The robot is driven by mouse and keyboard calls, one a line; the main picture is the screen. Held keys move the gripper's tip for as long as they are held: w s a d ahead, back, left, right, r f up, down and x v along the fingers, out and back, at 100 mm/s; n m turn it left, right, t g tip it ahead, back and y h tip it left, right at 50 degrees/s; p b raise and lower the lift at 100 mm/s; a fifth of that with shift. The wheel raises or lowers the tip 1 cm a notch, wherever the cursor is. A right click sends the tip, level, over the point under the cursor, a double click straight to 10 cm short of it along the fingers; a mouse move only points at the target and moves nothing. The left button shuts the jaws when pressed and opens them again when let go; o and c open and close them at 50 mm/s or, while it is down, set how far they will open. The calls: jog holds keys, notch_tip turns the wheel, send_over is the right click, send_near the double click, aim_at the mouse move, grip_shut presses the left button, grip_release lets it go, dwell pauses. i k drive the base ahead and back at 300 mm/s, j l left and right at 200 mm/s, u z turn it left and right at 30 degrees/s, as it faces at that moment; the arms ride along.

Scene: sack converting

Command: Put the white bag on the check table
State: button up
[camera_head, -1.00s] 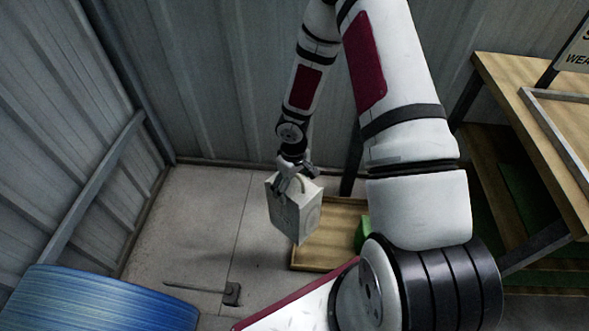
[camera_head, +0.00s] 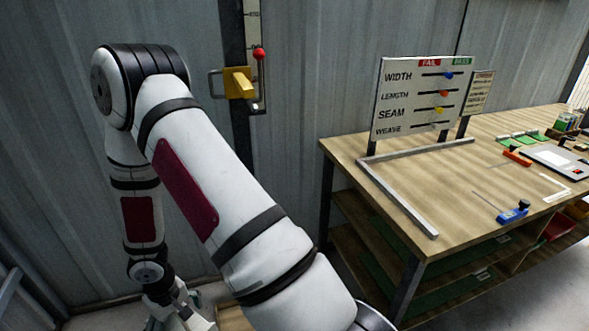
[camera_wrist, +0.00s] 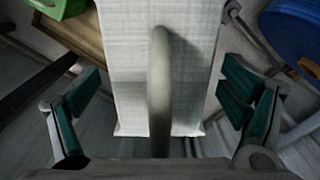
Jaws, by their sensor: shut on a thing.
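The white bag (camera_wrist: 125,70) fills the upper middle of the wrist view, with its pale looped handle (camera_wrist: 160,90) running down toward my palm. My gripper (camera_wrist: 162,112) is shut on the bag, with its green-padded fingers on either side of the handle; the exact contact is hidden. In the head view my gripper (camera_head: 172,308) is low at the left, and the bag is mostly cut off by the bottom edge. The check table (camera_head: 445,185) is a wooden bench on the right, well apart from the gripper. It carries an L-shaped metal rail (camera_head: 400,197).
A board (camera_head: 420,97) marked width, length, seam and weave stands at the table's back. Tools and a blue-handled item (camera_head: 513,212) lie on its right part. A wall lever (camera_head: 240,83) is behind. The wrist view shows a wooden tray (camera_wrist: 88,38) and a blue drum (camera_wrist: 293,35).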

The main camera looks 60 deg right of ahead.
aim_at(472, 178)
jog(key=k+l+u, duration=0.1)
jog(key=k+u, duration=0.65)
jog(key=k, duration=0.3)
jog(key=k+u, duration=0.4)
jog(key=k, duration=0.15)
jog(key=k+z, duration=0.4)
jog(key=z, duration=0.15)
jog(key=k+l+z, duration=0.15)
jog(key=z, duration=1.1)
